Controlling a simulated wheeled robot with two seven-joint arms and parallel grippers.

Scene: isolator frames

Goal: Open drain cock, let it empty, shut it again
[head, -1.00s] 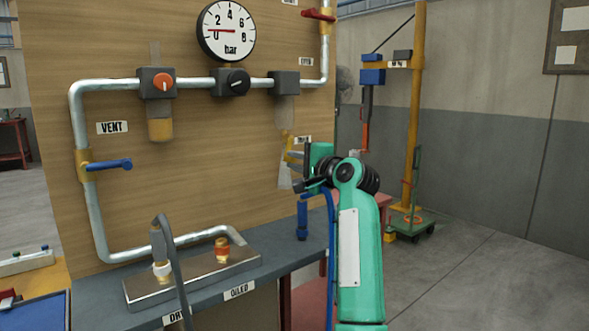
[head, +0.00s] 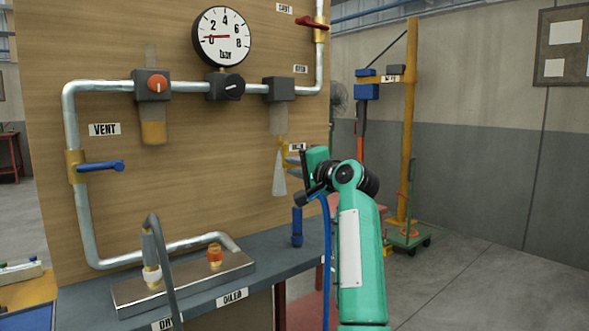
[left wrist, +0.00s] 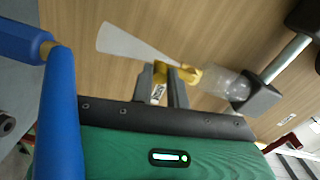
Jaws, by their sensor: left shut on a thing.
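The drain cock (head: 284,146) is a small brass fitting under the clear bowl (head: 278,120) of the rightmost unit on the board's pipe. In the left wrist view the cock (left wrist: 190,74) sits at the end of the clear bowl (left wrist: 226,82). A pale white cone (head: 280,174) spreads from the cock's outlet, downward in the head view; it also shows in the left wrist view (left wrist: 138,44). My left gripper (head: 292,164) is at the cock from the right, its grey fingers (left wrist: 160,74) shut on the yellow handle. The fingers partly hide the handle. My right gripper is not in view.
A pressure gauge (head: 224,36) reads near 0. A blue vent lever (head: 102,166) and a red lever (head: 312,23) are on the pipes. A metal manifold (head: 185,283) lies on the bench below.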

